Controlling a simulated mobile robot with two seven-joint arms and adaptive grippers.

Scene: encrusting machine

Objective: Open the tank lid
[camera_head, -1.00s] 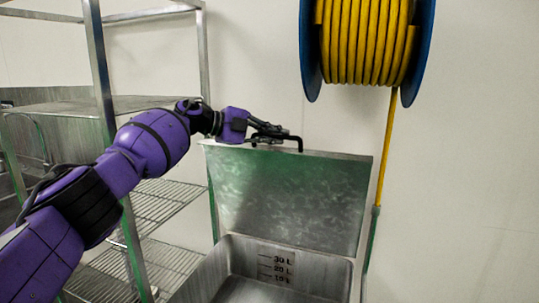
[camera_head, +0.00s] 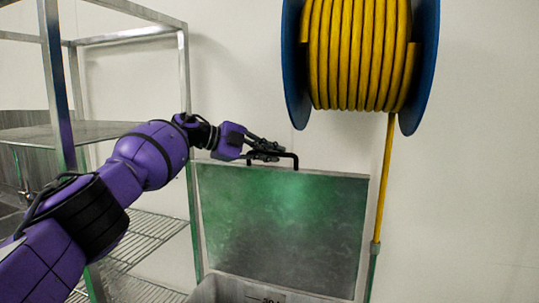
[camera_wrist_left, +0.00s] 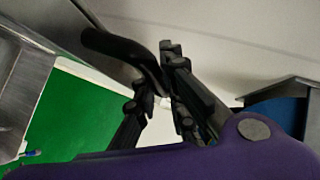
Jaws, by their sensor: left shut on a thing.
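The tank lid (camera_head: 285,225) is a grey metal plate standing raised, near upright, at the back of the metal tank (camera_head: 235,290). Only the tank's upper part shows at the bottom of the head view. A black bar handle (camera_head: 295,163) sits on the lid's top edge. My left gripper (camera_head: 272,151) is at this handle and shut on it. In the left wrist view the dark curved handle (camera_wrist_left: 115,45) passes by the fingers of the left gripper (camera_wrist_left: 165,105). The exact contact is partly hidden. My right gripper is not in view.
A blue reel with yellow hose (camera_head: 360,55) hangs on the wall above the lid, its hose running down at the right. A metal shelf rack (camera_head: 185,100) stands at the left, behind my left arm. The wall at the right is bare.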

